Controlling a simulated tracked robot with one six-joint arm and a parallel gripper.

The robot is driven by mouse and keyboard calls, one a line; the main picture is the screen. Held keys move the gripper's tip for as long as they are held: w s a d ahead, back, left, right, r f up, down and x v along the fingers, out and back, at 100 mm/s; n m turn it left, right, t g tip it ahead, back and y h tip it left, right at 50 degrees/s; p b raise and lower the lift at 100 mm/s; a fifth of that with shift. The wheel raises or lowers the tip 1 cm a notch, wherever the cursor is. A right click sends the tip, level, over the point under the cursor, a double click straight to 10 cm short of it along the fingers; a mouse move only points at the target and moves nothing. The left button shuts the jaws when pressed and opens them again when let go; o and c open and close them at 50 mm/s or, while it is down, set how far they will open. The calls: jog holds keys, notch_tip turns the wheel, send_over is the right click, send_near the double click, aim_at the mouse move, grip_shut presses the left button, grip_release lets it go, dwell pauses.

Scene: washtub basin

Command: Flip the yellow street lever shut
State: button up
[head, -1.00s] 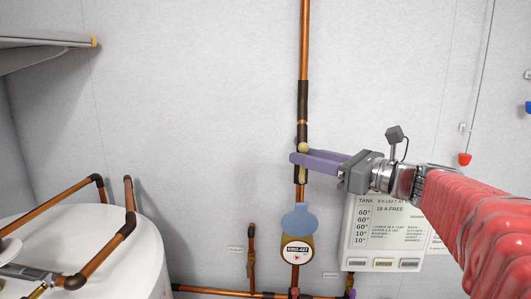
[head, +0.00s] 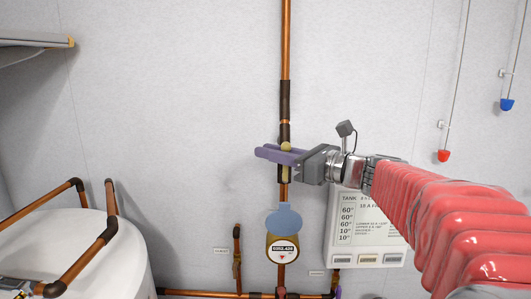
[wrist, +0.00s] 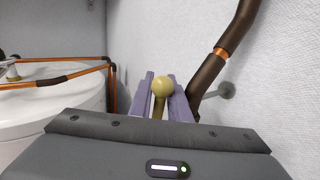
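The yellow lever (head: 286,147) has a round knob and sits on the vertical copper pipe at the wall. A pale yellow part shows just below my fingers in the head view. My gripper (head: 270,154) reaches in from the right, its purple fingers crossing in front of the pipe at the lever, with tips left of the knob. In the wrist view, the yellow knob and stem (wrist: 162,87) stand between the two fingers of my gripper (wrist: 160,95). The fingers are apart, with a small gap beside the stem. The lever's base is hidden behind the fingers.
A round meter (head: 283,249) with a raised blue lid (head: 284,219) hangs below on the pipe. A text panel (head: 366,225) is at right. Red (head: 443,156) and blue (head: 506,104) pulls hang farther right. A white tank (head: 95,245) stands left.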

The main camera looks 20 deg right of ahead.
grip_shut()
jog(key=shift+r, duration=0.25)
